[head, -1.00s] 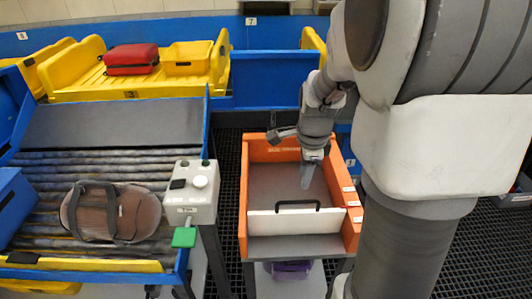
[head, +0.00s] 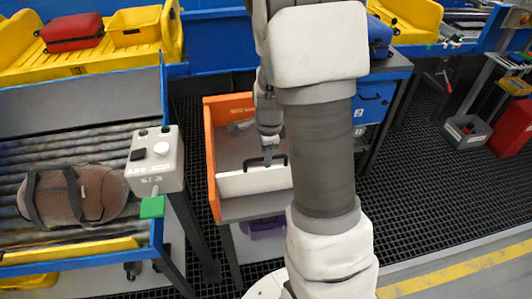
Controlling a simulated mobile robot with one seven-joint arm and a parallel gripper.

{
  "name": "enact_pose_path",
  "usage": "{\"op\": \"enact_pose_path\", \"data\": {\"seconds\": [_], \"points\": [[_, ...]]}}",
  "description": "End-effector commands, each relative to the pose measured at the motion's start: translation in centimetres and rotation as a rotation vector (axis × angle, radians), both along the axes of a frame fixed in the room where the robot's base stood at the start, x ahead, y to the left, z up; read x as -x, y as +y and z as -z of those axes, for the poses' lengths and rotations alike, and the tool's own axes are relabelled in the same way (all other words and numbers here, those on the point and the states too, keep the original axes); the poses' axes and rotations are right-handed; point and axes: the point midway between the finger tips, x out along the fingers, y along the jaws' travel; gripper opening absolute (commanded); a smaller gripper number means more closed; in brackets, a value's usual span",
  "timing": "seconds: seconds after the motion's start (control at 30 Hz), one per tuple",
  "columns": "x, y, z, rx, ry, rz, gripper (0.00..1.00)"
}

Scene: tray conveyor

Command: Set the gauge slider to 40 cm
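The orange-walled gauge box (head: 210,150) stands on a grey table right of the control post. Its slider is a white upright plate (head: 237,183) with a black handle (head: 280,160), set across the box near the front. My gripper (head: 267,160) points down at the slider's handle, close to or touching it. Its fingers are small and partly hidden, so I cannot tell whether they are open or closed on the handle. My arm covers the right part of the box, including the right wall and its scale labels.
A control box (head: 154,160) with a green paddle (head: 152,207) stands left of the gauge box. A brown bag (head: 90,195) lies on the roller conveyor. A red case (head: 72,32) sits in a yellow tray at the back. The dark grid floor (head: 430,190) at right is open.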

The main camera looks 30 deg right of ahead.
Motion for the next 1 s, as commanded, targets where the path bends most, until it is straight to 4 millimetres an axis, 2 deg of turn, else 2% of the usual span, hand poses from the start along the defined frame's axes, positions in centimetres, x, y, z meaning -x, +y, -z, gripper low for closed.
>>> {"op": "enact_pose_path", "data": {"seconds": [0.03,0.23,0.27,1.0], "points": [[-0.01,0.0,-0.02,0.0,0.0,0.0,0.37],[0.01,0.0,-0.03,0.0,0.0,0.0,0.01],[0.01,0.0,-0.03,0.0,0.0,0.0,0.0],[0.0,0.0,-0.05,0.0,0.0,0.0,0.0]]}}
